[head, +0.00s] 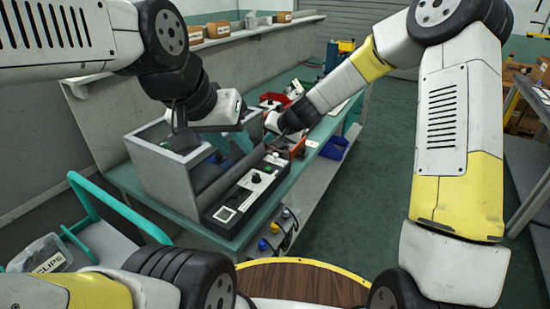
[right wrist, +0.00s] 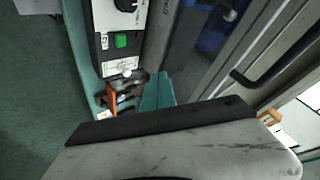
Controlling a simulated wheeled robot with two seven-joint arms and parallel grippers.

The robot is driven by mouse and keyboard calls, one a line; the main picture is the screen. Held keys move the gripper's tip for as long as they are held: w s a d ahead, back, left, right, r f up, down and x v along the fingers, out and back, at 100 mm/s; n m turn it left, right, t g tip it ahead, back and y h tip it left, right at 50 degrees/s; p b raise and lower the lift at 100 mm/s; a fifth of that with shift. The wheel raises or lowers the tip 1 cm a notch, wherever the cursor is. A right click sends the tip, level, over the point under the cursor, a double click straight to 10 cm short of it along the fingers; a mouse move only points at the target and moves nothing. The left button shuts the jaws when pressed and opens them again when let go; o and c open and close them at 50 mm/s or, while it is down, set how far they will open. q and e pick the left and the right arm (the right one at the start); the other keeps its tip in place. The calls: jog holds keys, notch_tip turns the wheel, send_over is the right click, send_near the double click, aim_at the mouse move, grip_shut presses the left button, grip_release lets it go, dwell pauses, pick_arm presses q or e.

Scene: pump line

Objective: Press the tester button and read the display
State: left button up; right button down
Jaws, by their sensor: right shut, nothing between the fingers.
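The tester is a long black box with a white panel (head: 245,192) on the bench in the middle of the head view. Its small display (head: 224,214) is at the near end; I cannot read it.
A grey open box (head: 165,170) stands left of the tester. A teal-railed cart (head: 105,240) with a clips box (head: 45,257) is at the left. The green floor right of the bench is clear.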

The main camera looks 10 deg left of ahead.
aim_at(270, 169)
jog(key=shift+f, duration=4.3)
jog(key=shift+f, duration=0.15)
jog(key=shift+f, duration=0.3)
jog(key=shift+f, duration=0.4)
jog(key=shift+r, duration=0.85)
jog(key=shift+r, duration=0.1)
jog(key=shift+r, duration=2.4)
